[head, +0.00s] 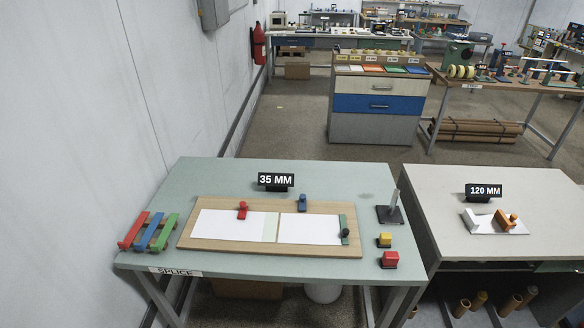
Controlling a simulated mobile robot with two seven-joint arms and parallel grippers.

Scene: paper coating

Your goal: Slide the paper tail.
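A wooden board (187,232) lies on the green table marked SPLICE and 35 MM. On it lie a left white paper sheet (228,226) and a right white paper sheet (308,229). A pale green strip (271,228) shows between the sheets. A red clamp (242,209) sits on the left sheet's far edge. A blue clamp (302,202) stands at the right sheet's far edge. A green bar (343,222) with a dark knob (345,233) lies across the right sheet's right end. I cannot tell which sheet is the tail. Neither gripper is in view.
Red, blue and green bars (148,231) lie left of the board. A dark-based post (391,212), a yellow block (384,240) and a red block (389,260) stand right. A 120 MM table (460,235) adjoins on the right; the wall (90,130) is close left.

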